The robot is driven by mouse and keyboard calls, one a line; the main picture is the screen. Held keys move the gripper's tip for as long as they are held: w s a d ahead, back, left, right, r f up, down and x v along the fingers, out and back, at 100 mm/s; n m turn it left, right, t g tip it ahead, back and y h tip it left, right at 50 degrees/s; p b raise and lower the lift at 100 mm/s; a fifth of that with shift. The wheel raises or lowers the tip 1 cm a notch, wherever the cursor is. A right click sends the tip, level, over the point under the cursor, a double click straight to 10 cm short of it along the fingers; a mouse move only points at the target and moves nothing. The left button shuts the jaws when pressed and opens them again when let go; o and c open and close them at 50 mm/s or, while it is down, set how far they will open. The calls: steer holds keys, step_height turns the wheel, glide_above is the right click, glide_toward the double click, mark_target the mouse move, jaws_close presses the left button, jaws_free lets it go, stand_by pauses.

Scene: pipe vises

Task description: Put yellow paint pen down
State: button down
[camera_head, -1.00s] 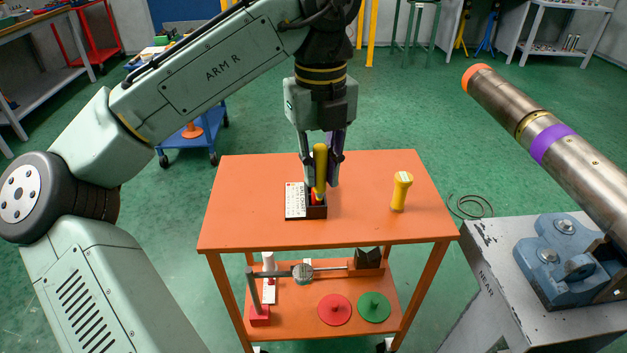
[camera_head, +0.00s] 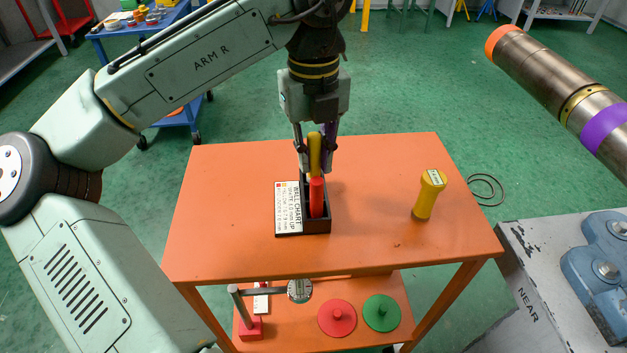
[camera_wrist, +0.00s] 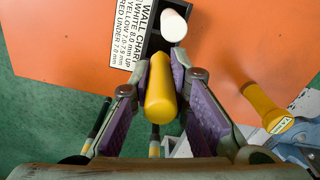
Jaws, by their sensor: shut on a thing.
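The yellow paint pen (camera_head: 315,150) stands upright between the fingers of my gripper (camera_head: 316,163), which is shut on it. In the wrist view the yellow pen (camera_wrist: 161,92) lies between the purple finger pads. I cannot tell whether the yellow pen's bottom touches the holder floor.
A white wall chart (camera_head: 288,208) adjoins the holder's left side. A yellow labelled tool (camera_head: 430,195) stands at the right of the orange table (camera_head: 370,245). The tabletop between is clear. A grey stand with a blue vise (camera_head: 600,260) and a pipe (camera_head: 560,85) are at the right.

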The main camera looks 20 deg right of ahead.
mark_target(314, 175)
steer(key=shift+f, duration=2.65)
steer(key=c, duration=1.5)
jaws_free()
steer(key=shift+f, duration=0.1)
steer(key=shift+c, duration=0.2)
step_height(314, 175, up, 12)
steer(key=shift+r, duration=0.15)
